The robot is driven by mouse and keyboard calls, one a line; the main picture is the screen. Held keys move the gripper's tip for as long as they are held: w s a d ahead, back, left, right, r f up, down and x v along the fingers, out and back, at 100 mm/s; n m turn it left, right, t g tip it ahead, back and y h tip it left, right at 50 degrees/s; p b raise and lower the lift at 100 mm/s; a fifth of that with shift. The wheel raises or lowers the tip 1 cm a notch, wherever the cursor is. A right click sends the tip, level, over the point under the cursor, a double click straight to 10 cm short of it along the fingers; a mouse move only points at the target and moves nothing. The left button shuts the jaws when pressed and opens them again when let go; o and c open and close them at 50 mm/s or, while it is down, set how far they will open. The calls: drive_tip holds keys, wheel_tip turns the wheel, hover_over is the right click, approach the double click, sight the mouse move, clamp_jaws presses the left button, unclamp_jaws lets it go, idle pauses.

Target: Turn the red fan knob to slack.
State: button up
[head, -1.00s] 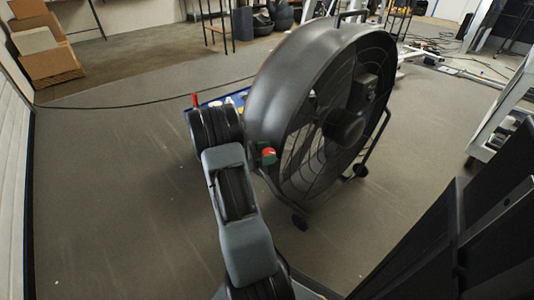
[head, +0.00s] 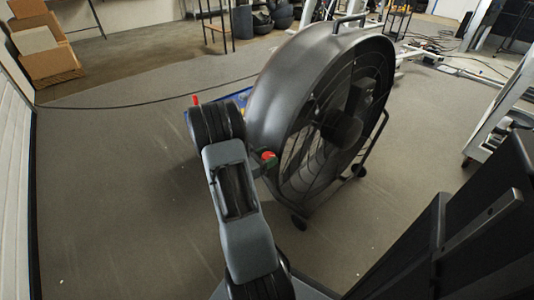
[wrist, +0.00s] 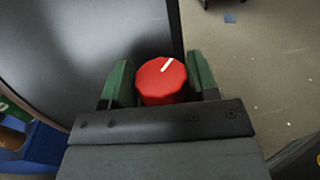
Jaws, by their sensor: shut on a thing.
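The red fan knob (wrist: 160,82) sits between the two green fingers of my gripper (wrist: 160,85) in the wrist view, and my gripper is shut on it. A white pointer line on its face points up and slightly right. The knob also shows as a small red spot in the head view (head: 267,156), at the near lower side of the big black drum fan (head: 290,75). In the head view most of my gripper is hidden behind my arm. No label for slack is readable in either view.
The fan stands on a wheeled frame on grey floor. A blue thing (head: 240,97) lies behind my arm. A black cable (head: 120,107) crosses the floor. Cardboard boxes (head: 45,50) stand far left, and black panels (head: 470,230) rise at the near right. Floor to the left is open.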

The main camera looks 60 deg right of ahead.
drive_tip(key=n+t, duration=0.2)
drive_tip(key=t, duration=0.1)
drive_tip(key=n+t+h, duration=0.1)
drive_tip(key=n+t, duration=0.1)
drive_tip(key=t, duration=0.2)
drive_tip(key=shift+s+n+h, duration=0.15)
drive_tip(key=shift+n+h, duration=0.15)
drive_tip(key=shift+t, duration=0.4)
drive_tip(key=o, duration=0.6)
drive_tip(key=shift+o, duration=0.2)
drive_tip(key=shift+a, duration=0.15)
drive_tip(key=a+p, duration=0.4)
drive_tip(key=a, duration=0.9)
drive_tip(key=shift+a+p, duration=0.3)
drive_tip(key=shift+p, duration=0.05)
